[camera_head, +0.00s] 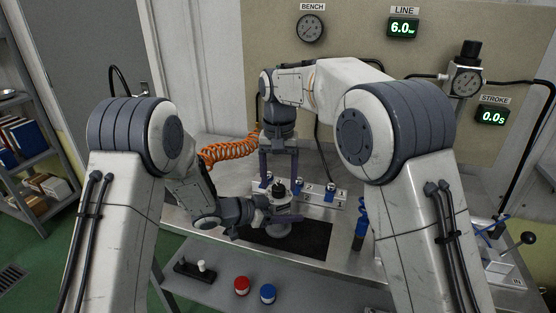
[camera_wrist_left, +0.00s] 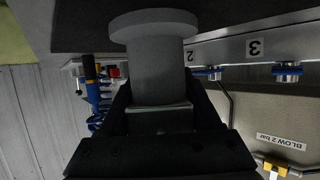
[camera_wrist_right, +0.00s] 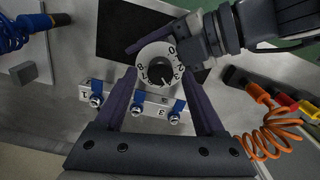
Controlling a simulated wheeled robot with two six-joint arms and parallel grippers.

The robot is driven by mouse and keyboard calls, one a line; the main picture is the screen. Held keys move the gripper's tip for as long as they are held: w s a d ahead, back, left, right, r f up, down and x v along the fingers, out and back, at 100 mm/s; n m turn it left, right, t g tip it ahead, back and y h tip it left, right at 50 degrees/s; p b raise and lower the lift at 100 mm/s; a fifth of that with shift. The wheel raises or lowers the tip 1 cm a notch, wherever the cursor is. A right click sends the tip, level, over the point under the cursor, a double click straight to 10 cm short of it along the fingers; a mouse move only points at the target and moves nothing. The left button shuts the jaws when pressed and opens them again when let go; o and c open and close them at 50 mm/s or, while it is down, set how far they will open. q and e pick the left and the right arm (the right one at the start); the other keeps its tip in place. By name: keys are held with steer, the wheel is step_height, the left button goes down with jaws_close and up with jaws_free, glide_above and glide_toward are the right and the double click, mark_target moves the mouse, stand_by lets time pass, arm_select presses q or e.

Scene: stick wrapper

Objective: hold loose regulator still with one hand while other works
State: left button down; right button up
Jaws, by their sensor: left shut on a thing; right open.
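The loose regulator (camera_head: 283,212) is a pale grey round body with a dark knob on top, standing at the black mat on the bench. My left gripper (camera_head: 268,218) is shut on its body from the side. In the left wrist view the grey cylinder (camera_wrist_left: 155,65) with a wider flange sits between the left fingers (camera_wrist_left: 158,108). My right gripper (camera_head: 279,170) is open and points down above the regulator. In the right wrist view its fingers (camera_wrist_right: 159,78) stand apart on either side of the numbered dial (camera_wrist_right: 148,52); contact cannot be told.
A metal manifold (camera_head: 322,198) with blue fittings and numbers lies behind the regulator. An orange coiled hose (camera_head: 228,151) hangs at left, and a blue tool (camera_head: 361,222) at right. A red cap (camera_head: 241,285) and blue cap (camera_head: 268,293) stand on the lower shelf.

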step_height(320, 180, up, 11)
steer(key=shift+f, duration=0.15)
stand_by(0.4)
arm_select(q)
jaws_free()
steer(key=v, duration=1.1)
steer(key=shift+s+a+r, duration=0.1)
steer(key=shift+s+a, duration=0.05)
steer(key=shift+a, duration=0.05)
arm_select(e)
step_height(320, 180, up, 7)
steer(key=p, duration=0.7)
glide_above(279, 186)
arm_select(q)
steer(key=s+a+r, duration=0.2)
steer(key=a+r, duration=0.2)
steer(key=r, duration=0.2)
steer(key=shift+a, duration=0.25)
arm_select(e)
steer(key=shift+s+r, duration=0.1)
steer(key=shift+r, duration=0.1)
arm_select(q)
steer(key=shift+s, duration=0.1)
arm_select(e)
steer(key=shift+f, duration=0.1)
